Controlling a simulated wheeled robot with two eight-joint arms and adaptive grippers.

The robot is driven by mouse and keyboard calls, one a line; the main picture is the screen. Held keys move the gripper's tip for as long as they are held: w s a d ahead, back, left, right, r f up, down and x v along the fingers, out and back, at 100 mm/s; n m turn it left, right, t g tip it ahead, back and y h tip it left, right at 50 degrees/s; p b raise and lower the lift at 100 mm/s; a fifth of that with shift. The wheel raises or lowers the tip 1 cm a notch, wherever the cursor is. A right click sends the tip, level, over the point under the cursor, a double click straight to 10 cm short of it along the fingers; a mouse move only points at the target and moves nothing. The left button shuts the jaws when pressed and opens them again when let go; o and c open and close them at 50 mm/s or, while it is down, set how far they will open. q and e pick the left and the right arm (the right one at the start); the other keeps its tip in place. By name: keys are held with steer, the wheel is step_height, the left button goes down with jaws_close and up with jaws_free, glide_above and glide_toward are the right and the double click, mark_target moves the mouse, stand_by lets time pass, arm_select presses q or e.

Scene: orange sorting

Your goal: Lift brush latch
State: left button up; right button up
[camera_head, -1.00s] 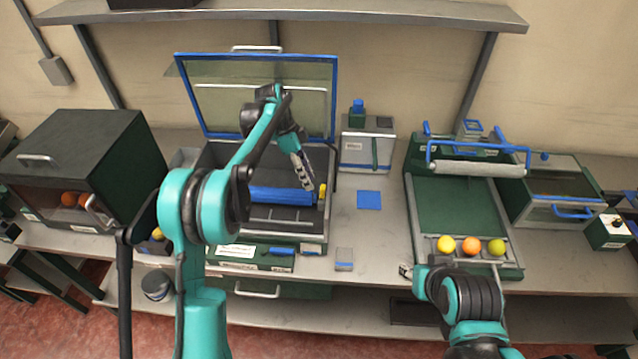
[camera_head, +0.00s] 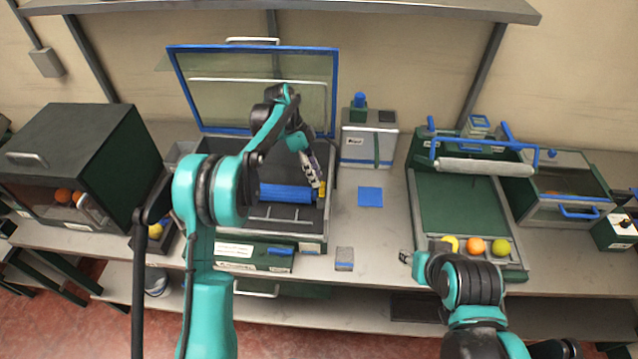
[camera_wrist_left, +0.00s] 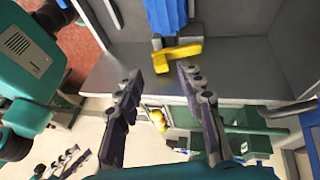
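The yellow latch (camera_head: 322,188) is at the right end of the blue brush roller (camera_head: 285,193), inside the open blue-framed box (camera_head: 228,263). In the left wrist view the yellow latch (camera_wrist_left: 177,52) lies just beyond my fingertips, with the ribbed blue brush (camera_wrist_left: 165,15) behind it. My left gripper (camera_head: 316,182) is at the latch's end of the brush. In the wrist view my left gripper (camera_wrist_left: 160,73) has its fingers spread with nothing between them. My right gripper (camera_head: 405,257) is small in view beside the green tray, and its opening is unclear.
The raised glass lid (camera_head: 262,85) stands behind the brush. A grey box with a blue knob (camera_head: 368,138) is to its right. The green tray (camera_head: 460,205) holds several fruits at its front edge. A blue square (camera_head: 370,197) lies on the bare worktop.

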mark_target(323, 186)
arm_select(q)
steer(key=x, duration=0.2)
steer(key=shift+w+d+f, duration=0.1)
steer(key=shift+f, duration=0.3)
steer(key=shift+s+d+f, duration=0.2)
steer(key=shift+f, duration=0.2)
steer(key=shift+c, duration=0.3)
jaws_close()
steer(key=shift+w+r+g, duration=0.3)
steer(key=shift+w+g, duration=0.1)
steer(key=shift+g, duration=0.3)
steer(key=shift+o, duration=0.3)
jaws_free()
